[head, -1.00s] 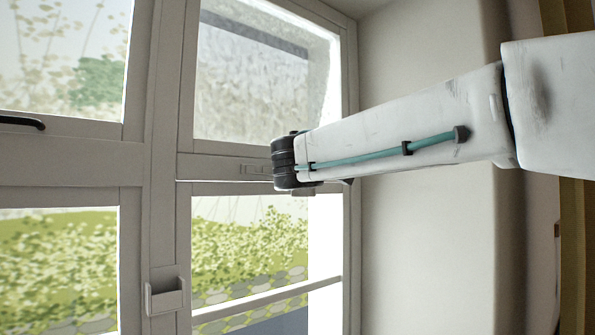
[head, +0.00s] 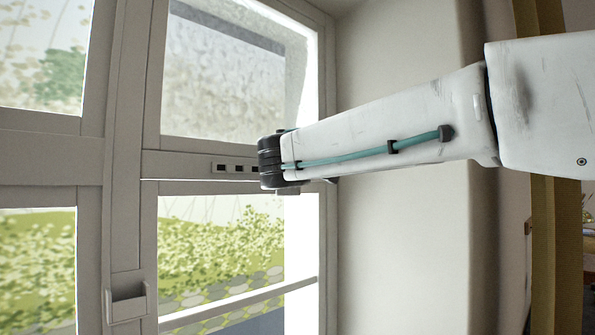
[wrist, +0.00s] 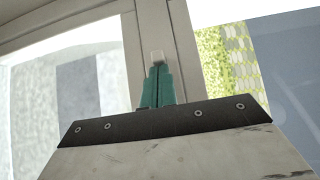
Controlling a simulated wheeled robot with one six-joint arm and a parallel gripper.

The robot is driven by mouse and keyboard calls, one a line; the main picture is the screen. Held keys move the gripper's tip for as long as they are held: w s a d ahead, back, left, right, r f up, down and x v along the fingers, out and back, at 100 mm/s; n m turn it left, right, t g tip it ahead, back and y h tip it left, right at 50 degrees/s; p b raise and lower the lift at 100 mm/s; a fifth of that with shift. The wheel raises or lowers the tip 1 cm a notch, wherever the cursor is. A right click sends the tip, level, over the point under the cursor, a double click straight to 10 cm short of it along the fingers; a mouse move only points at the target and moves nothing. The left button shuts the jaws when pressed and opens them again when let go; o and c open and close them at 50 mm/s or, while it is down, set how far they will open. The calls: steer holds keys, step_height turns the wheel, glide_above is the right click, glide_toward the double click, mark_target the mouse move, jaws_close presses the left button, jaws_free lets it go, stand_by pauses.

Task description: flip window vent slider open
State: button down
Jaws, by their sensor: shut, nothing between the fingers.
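The window vent (head: 238,168) is a narrow strip in the rail between the upper and lower right panes. Several dark slots show along its visible left part in the head view; its right part is hidden behind my arm's black end. In the wrist view, my gripper (wrist: 157,68) has its teal fingers together and empty, pointing at the pale rail (wrist: 165,30). A small whitish tab (wrist: 157,57) shows right at the fingertips. It looks like the slider's knob, but I cannot tell whether the fingers touch it. In the head view the fingers are hidden.
A pale window handle or box-like catch (head: 128,300) sits on the middle post, lower left. A thin horizontal bar (head: 245,303) crosses the lower pane. The plain wall reveal (head: 400,230) is close on the right, below my arm.

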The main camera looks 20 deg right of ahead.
steer(key=shift+d, duration=0.1)
steer(key=w+a+v, duration=0.1)
steer(key=a+v, duration=0.1)
steer(key=v, duration=1)
steer(key=shift+s+a, duration=0.45)
steer(key=shift+a, duration=0.1)
steer(key=s+d+f+m+g, duration=0.2)
steer(key=s+d+f+g, duration=0.1)
steer(key=f, duration=0.4)
steer(key=s+d+f+m+g, duration=0.1)
steer(key=s+d+f+g, duration=0.15)
steer(key=f, duration=0.35)
steer(key=s+d+f+m+g, duration=0.2)
steer(key=s+d+f+g, duration=0.1)
steer(key=f, duration=0.4)
steer(key=s+d+f+m+g+y, duration=0.2)
steer(key=s+d+f+m+g, duration=0.1)
steer(key=s+f, duration=0.5)
steer(key=s+d+f+m+g+y, duration=0.3)
steer(key=s+f+m, duration=0.3)
steer(key=s, duration=0.6)
step_height(320, 180, down, 3)
steer(key=shift+s+r+g+y, duration=0.2)
steer(key=shift+g+y, duration=0.1)
steer(key=shift+g, duration=0.45)
